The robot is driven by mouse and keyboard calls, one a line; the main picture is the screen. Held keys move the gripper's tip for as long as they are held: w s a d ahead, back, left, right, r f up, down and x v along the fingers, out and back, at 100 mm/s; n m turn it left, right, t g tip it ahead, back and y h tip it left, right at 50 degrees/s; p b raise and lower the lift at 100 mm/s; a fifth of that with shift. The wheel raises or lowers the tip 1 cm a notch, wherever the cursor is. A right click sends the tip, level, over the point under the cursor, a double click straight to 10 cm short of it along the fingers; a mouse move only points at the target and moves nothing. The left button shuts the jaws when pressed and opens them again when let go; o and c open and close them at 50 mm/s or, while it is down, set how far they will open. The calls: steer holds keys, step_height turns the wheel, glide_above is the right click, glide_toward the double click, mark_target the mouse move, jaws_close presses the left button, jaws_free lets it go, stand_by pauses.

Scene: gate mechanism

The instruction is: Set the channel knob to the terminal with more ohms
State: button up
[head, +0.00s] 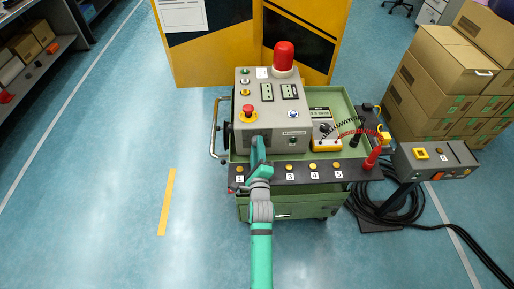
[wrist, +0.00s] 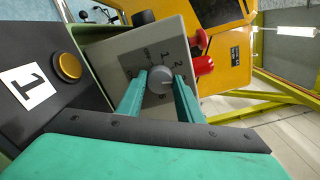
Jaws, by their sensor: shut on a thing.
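The grey channel knob (wrist: 160,80) is on the side face of the grey control box (wrist: 118,55), with the numbers 1 and 2 readable beside it. My gripper (wrist: 159,84) has its two green fingers closed on either side of the knob. In the head view my gripper (head: 257,142) reaches the control box (head: 272,108) and hides the knob. Brass terminals (head: 313,166) sit on a dark strip with number labels; label 2 is hidden by my arm. A yellow meter (head: 325,137) has a red probe (head: 372,158) and a black probe (head: 355,139); its reading is too small to tell.
The box carries a red beacon (head: 284,56), an emergency stop (head: 247,112) and two small displays (head: 289,91). It stands on a green cart (head: 285,208). A grey pedestal box (head: 433,158) and coiled black cables (head: 385,208) are at the right. The floor at left is clear.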

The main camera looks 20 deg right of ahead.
steer(key=shift+d+m, duration=0.1)
steer(key=shift+m, duration=0.3)
steer(key=shift+w+a, duration=0.1)
steer(key=shift+a, duration=0.1)
steer(key=o, duration=1.1)
steer(key=shift+d, duration=0.2)
steer(key=v, duration=1.1)
